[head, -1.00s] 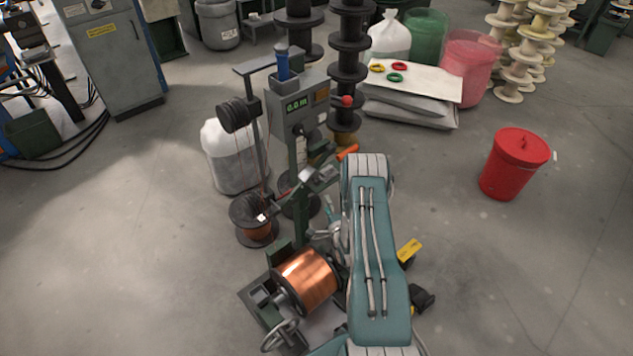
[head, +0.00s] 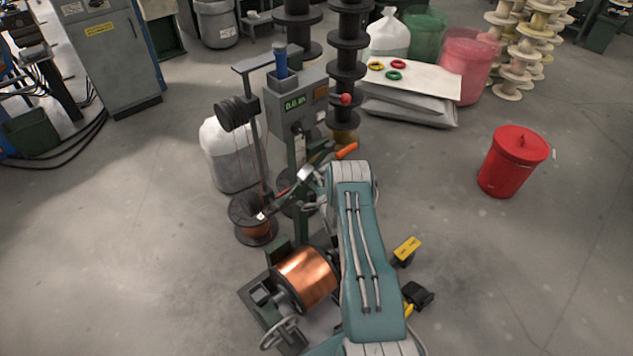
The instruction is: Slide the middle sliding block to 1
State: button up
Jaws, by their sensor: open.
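The winding machine (head: 296,100) stands upright left of my arm, with a lit green display on its grey box. A silvery fitting (head: 306,173) and an orange handle (head: 347,151) show on its post beside the end of my arm. I cannot make out which part is the middle sliding block, nor any number 1 mark. My gripper (head: 316,206) is largely hidden behind my arm; only a small grey part shows close to the machine's post. It is open, and I cannot tell whether it touches anything.
A large copper spool (head: 305,277) lies on the machine's base, with a smaller spool (head: 254,219) to its left. A white sack (head: 230,155) stands behind. A yellow block (head: 407,250) is right of my arm. Floor around the red bin (head: 513,160) is clear.

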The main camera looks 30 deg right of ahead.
grip_shut()
jog(key=d+r, duration=0.3)
jog(key=d, duration=0.2)
jog(key=shift+w+d+r, duration=0.25)
jog(key=shift+w+d, duration=0.1)
grip_release()
jog(key=shift+f, duration=0.1)
jog(key=v, duration=1.2)
jog(key=shift+f, duration=0.1)
